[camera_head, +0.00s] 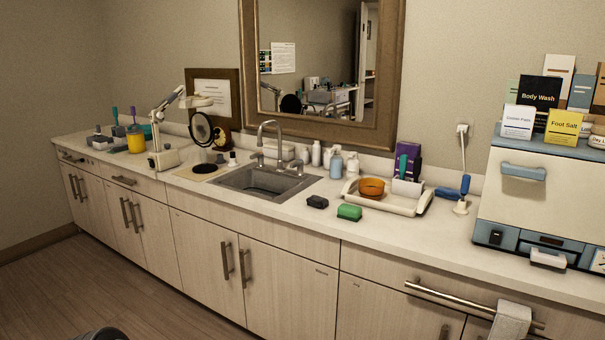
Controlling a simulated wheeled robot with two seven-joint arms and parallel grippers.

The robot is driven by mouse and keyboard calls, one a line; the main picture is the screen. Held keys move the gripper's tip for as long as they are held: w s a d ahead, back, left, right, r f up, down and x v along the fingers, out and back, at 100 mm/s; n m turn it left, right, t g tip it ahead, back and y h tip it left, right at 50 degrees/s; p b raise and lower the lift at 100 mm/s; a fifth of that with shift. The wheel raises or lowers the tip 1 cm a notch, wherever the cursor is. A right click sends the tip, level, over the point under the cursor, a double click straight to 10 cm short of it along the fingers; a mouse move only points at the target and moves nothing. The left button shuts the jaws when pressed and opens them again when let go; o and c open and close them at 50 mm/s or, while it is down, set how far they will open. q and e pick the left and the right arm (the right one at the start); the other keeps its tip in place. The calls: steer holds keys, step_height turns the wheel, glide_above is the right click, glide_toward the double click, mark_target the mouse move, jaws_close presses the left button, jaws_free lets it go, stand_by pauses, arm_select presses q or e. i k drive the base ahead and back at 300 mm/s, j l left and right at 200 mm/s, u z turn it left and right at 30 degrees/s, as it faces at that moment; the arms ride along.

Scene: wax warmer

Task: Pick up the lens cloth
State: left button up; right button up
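I cannot pick out the lens cloth for certain. A small dark flat patch (204,169) lies on a tan mat (187,174) to the left of the sink, and may be a cloth. A round magnifier lens (201,128) on a stand is just above and behind this mat. A pale towel (512,321) hangs over the rail on the cabinet front at the lower right. Neither of my grippers is in view.
The long counter holds a sink (262,184), a black block (317,202), a green sponge (349,212), a white tray (421,207) and a blue-and-white cabinet (545,205). The counter front near the sponge is clear. Open floor (80,275) lies at the left.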

mark_target(315, 202)
steer(key=i+z, duration=0.15)
steer(key=z, duration=0.25)
steer(key=i+z, duration=0.1)
steer(key=z, duration=0.3)
steer(key=i+j+z, duration=0.1)
steer(key=z, duration=0.3)
steer(key=i+j+z, duration=0.1)
steer(key=i+j, duration=0.15)
steer(key=i+j+z, duration=0.1)
steer(key=j, duration=0.3)
steer(key=i+j+z, duration=0.15)
steer(key=i+j, duration=0.15)
steer(key=i+j+z, duration=0.1)
steer(key=j, duration=0.35)
steer(key=i, duration=0.1)
